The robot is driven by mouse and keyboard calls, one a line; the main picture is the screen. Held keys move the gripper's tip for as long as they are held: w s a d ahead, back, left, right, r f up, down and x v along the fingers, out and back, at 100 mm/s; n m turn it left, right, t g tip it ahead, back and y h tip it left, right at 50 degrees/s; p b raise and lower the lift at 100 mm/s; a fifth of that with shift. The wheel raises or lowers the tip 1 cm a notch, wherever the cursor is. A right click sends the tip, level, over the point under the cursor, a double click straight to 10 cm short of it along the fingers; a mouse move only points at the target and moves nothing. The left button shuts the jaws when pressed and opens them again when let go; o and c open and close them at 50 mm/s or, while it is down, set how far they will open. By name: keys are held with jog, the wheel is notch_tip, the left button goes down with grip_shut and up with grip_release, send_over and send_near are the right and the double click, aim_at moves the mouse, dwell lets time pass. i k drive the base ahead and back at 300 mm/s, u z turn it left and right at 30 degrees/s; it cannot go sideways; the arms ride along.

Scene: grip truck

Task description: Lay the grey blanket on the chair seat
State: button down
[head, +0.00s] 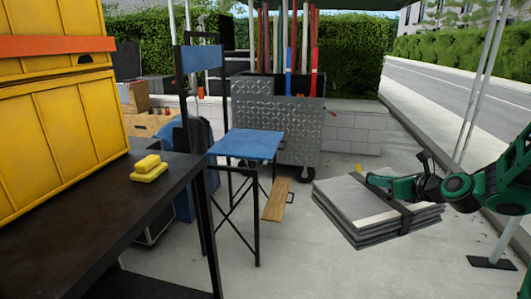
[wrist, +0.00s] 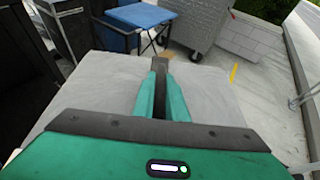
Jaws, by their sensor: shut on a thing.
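The grey blanket (head: 345,197) is a thick folded stack with a dark strap around it. It hangs level over the pavement at the right in the head view and fills much of the wrist view (wrist: 85,98). My gripper (head: 372,181) is shut on the strap on top of the blanket. Its green fingers (wrist: 160,85) close around the dark strap in the wrist view. The chair (head: 246,144) is a tall black-framed folding chair with a blue seat and blue backrest, left of the blanket. Its blue seat (wrist: 140,16) is bare and lies ahead in the wrist view.
A dark table (head: 90,215) at the left carries yellow sponges (head: 149,168) and a yellow case (head: 55,130). A metal cart (head: 275,115) stands behind the chair. A wooden footrest (head: 277,200) juts from the chair's front. Open pavement lies between chair and blanket.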

aim_at(254, 138)
jog(key=z, duration=0.3)
jog(key=i, duration=2.55)
jog(key=u, duration=1)
jog(key=i, duration=0.8)
jog(key=u, duration=0.55)
